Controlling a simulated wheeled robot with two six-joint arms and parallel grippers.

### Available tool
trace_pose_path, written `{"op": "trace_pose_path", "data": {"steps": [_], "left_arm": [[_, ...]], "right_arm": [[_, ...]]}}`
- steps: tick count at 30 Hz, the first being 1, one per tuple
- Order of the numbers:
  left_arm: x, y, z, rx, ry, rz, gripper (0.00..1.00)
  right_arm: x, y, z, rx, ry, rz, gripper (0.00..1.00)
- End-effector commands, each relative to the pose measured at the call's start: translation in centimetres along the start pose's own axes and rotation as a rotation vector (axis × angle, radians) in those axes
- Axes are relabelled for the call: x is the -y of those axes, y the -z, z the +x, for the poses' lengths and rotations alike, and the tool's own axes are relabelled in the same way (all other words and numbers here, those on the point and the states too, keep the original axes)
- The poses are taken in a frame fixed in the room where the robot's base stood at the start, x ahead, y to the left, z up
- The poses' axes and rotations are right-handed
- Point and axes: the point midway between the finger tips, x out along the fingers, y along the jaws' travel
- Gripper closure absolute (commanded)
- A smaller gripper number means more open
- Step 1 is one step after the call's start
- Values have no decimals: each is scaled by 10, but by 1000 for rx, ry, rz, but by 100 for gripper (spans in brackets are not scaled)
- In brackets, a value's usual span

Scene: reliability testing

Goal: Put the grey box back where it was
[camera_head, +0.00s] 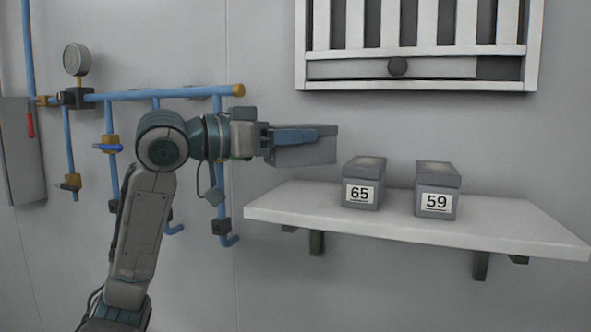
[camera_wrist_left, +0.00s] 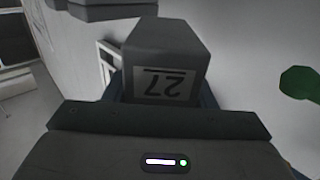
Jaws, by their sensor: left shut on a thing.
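A grey box (camera_head: 312,153) is held by my left gripper (camera_head: 297,136) above the left end of the white shelf (camera_head: 290,205). The gripper is shut on the box, with a blue-grey finger along its side. In the left wrist view the box (camera_wrist_left: 167,45) shows a label that reads 27 upside down. On the shelf stand two more grey boxes: one labelled 65 (camera_head: 362,183) and, to its right, one labelled 59 (camera_head: 437,190). The shelf top left of box 65 is bare. My right gripper is not in view.
A white slatted frame (camera_head: 418,85) with a dark knob is on the wall above the shelf. Blue pipes (camera_head: 160,95) with valves and a gauge (camera_head: 76,59) run along the wall behind my left arm. The shelf's right end is also bare.

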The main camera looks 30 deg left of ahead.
Motion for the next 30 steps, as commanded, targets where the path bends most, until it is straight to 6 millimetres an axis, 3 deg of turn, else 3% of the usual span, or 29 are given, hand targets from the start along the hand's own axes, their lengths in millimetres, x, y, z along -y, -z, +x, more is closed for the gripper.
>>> {"op": "trace_pose_path", "data": {"steps": [4,9,13,24,29,30], "left_arm": [[0,-12,0,-1,1,0,91],[0,-23,0,1,1,1,91],[1,-40,0,3,2,1,91],[-1,-51,0,-3,-2,1,91],[0,-54,0,-2,-2,1,91],[0,-54,0,-1,-2,0,47]], "right_arm": [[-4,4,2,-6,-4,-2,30],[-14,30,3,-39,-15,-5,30],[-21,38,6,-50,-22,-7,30],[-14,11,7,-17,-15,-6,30],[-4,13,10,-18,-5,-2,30],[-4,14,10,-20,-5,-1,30]]}}
